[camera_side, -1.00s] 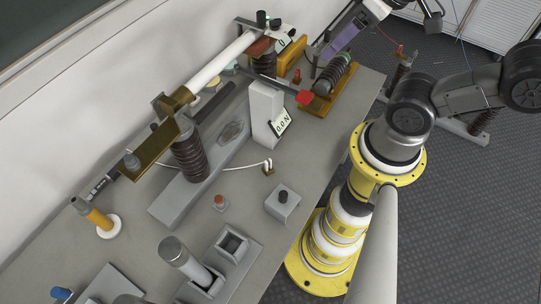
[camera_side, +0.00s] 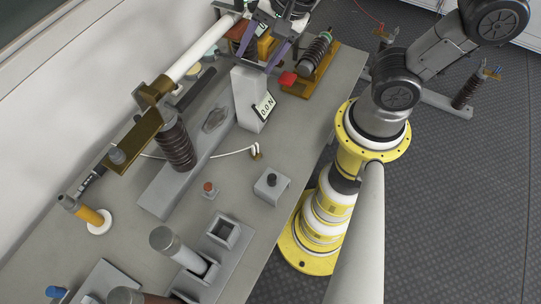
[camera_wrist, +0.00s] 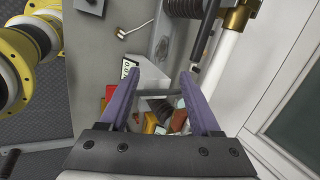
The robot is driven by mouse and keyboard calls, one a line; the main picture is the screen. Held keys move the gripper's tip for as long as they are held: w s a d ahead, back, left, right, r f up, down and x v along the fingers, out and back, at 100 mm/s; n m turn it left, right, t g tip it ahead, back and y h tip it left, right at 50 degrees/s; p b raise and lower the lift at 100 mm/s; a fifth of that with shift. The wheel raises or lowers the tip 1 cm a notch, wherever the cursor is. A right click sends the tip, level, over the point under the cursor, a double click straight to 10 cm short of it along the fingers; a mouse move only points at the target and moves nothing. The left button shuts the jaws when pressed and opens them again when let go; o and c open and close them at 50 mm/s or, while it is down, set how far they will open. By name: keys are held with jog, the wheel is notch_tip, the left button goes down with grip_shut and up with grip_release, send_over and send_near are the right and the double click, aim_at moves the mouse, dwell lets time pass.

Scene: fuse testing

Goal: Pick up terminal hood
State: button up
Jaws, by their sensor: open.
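My gripper (camera_side: 260,58) is open, with its two purple fingers pointing down over the far end of the bench. In the wrist view the fingers (camera_wrist: 160,74) stand apart with nothing held between them. A bright red piece (camera_side: 287,79) sits at the near end of the brown insulator's base; it may be the terminal hood, but I cannot tell. A red piece also shows left of the fingers in the wrist view (camera_wrist: 109,92). Brownish-red and yellow pieces (camera_wrist: 151,121) lie beyond and partly behind the fingers, cut off by the gripper body.
A white force display stand (camera_side: 250,97) rises close to my gripper. The long white fuse tube (camera_side: 193,58) with brass mounts runs along the wall side. The bench front has a small grey box (camera_side: 271,185).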

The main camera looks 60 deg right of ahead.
jog(key=s+a+f+m+g, duration=0.1)
jog(key=a+f+m+g, duration=0.1)
jog(key=a+f, duration=0.5)
jog(key=n+g+h, duration=0.1)
jog(key=n+g, duration=0.1)
jog(key=g, duration=0.1)
send_over(272, 178)
notch_tip(272, 178, down, 10)
jog(key=r, duration=0.1)
jog(key=f, duration=0.8)
jog(key=shift+d, duration=0.25)
jog(key=shift+a+f, duration=0.15)
jog(key=shift+f, duration=1.3)
jog(key=shift+a+f, duration=0.1)
jog(key=shift+f, duration=1.3)
grip_shut()
